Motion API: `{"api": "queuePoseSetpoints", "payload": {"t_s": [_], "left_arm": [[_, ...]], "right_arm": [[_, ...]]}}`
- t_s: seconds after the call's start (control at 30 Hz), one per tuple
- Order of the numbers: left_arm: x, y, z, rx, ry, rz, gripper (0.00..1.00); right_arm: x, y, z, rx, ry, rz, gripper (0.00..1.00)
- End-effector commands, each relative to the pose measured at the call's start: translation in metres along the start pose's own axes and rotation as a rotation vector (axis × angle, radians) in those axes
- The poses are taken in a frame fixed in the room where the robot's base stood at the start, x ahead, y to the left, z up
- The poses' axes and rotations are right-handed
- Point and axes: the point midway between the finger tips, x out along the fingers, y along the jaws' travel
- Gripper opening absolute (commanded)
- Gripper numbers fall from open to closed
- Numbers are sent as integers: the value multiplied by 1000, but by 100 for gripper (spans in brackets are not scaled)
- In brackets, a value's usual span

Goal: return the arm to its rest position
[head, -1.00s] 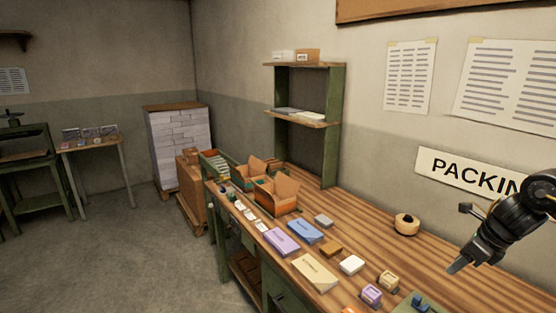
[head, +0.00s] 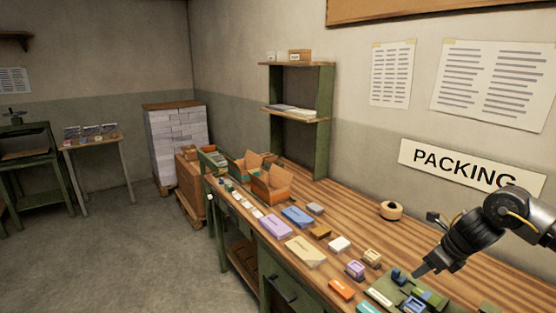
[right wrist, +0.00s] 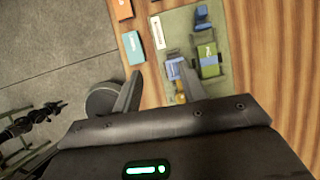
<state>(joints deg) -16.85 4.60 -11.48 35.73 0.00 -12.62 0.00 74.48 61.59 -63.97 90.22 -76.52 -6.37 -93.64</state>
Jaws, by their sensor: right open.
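My right gripper (head: 424,268) comes in from the right in the head view, above the front right part of the workbench (head: 352,228). In the right wrist view its two fingers (right wrist: 158,88) are spread apart with nothing between them. Beyond the fingers lies a green mat (right wrist: 218,18) with blue and green pieces on it. The mat (head: 385,290) also shows below the gripper in the head view. I see no contact between the gripper and these pieces. My left gripper is in neither view.
The bench holds a purple box (head: 275,226), a blue box (head: 297,217), a yellow box (head: 305,252), a tape roll (head: 391,210) and open cartons (head: 271,184). A green shelf (head: 273,142) stands at the back. The floor (head: 130,255) at left is clear.

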Motion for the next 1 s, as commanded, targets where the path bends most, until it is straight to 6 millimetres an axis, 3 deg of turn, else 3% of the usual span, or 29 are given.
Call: {"api": "queuePoseSetpoints", "payload": {"t_s": [0.27, 0.37, 0.43, 0.57, 0.6, 0.73, 0.83, 1.0], "left_arm": [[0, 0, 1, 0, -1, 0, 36], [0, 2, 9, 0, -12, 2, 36], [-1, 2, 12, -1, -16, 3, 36], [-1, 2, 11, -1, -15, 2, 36], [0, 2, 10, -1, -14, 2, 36], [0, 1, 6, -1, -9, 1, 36], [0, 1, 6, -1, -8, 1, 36], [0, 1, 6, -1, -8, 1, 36]], "right_arm": [[72, 72, 23, 117, -101, 34, 42], [103, 117, 32, 225, -166, 75, 42], [125, 159, 36, 349, -221, 121, 42], [150, 234, 34, 703, -319, 229, 42], [153, 253, 31, 833, -339, 261, 42], [155, 295, 7, 1318, -371, 339, 42], [151, 311, -26, 1738, -359, 356, 42], [142, 316, -101, 2386, -313, 272, 42]]}}
